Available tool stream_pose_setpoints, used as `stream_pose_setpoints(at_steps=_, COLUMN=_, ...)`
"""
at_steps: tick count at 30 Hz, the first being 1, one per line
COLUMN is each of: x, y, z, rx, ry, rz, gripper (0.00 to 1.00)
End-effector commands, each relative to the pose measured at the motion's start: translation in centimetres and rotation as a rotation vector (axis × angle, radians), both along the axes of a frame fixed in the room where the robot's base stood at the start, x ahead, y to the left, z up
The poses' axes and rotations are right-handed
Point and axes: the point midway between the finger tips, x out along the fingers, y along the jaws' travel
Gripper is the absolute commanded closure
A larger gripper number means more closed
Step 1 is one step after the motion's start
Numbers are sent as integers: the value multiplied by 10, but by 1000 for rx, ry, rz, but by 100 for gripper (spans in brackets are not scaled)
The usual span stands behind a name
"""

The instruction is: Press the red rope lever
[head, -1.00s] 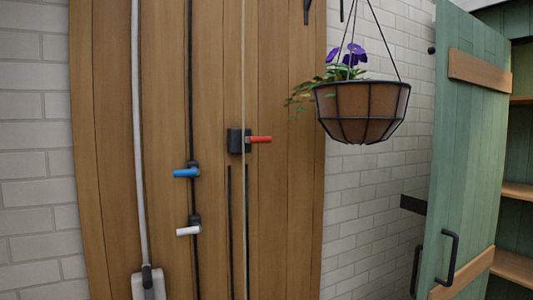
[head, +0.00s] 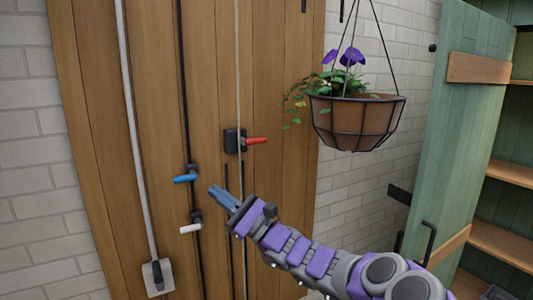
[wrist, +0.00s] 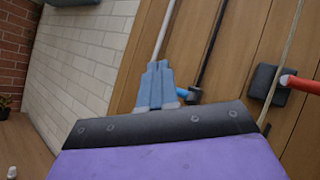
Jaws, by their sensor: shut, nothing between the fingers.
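The red rope lever (head: 256,141) sticks out to the right from a dark block (head: 233,141) on the wooden panel, where a pale rope runs down. It also shows at the right edge of the wrist view (wrist: 303,84). My gripper (head: 216,192) is shut and empty, with its blue fingers together. In the head view it is below and left of the red lever, apart from it. In the wrist view the fingertips (wrist: 157,66) point toward the panel, left of the red lever.
A blue lever (head: 185,179) and a white lever (head: 189,228) sit on a dark pipe left of my gripper. A hanging flower basket (head: 355,120) is right of the red lever. A green cabinet door (head: 465,130) stands open at the far right.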

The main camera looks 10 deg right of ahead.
Motion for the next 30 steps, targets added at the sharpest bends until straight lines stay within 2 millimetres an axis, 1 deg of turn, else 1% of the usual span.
stream_pose_setpoints(at_steps=1, x=32, y=-31, z=-1, rx=82, ry=65, rz=-75, gripper=100)
stream_pose_setpoints(at_steps=2, x=48, y=-50, z=-6, rx=125, ry=98, rz=-119, gripper=100)
stream_pose_setpoints(at_steps=3, x=66, y=-75, z=-12, rx=180, ry=135, rz=-176, gripper=100)
stream_pose_setpoints(at_steps=6, x=96, y=-124, z=-34, rx=282, ry=213, rz=-288, gripper=100)
stream_pose_setpoints(at_steps=9, x=111, y=-158, z=-50, rx=347, ry=256, rz=-363, gripper=100)
stream_pose_setpoints(at_steps=10, x=113, y=-166, z=-54, rx=360, ry=265, rz=-378, gripper=100)
stream_pose_setpoints(at_steps=12, x=117, y=-176, z=-60, rx=376, ry=276, rz=-401, gripper=100)
stream_pose_setpoints(at_steps=15, x=119, y=-180, z=-63, rx=384, ry=281, rz=-411, gripper=100)
stream_pose_setpoints(at_steps=24, x=119, y=-179, z=-62, rx=382, ry=279, rz=-407, gripper=100)
stream_pose_setpoints(at_steps=30, x=129, y=-174, z=-56, rx=379, ry=279, rz=-405, gripper=100)
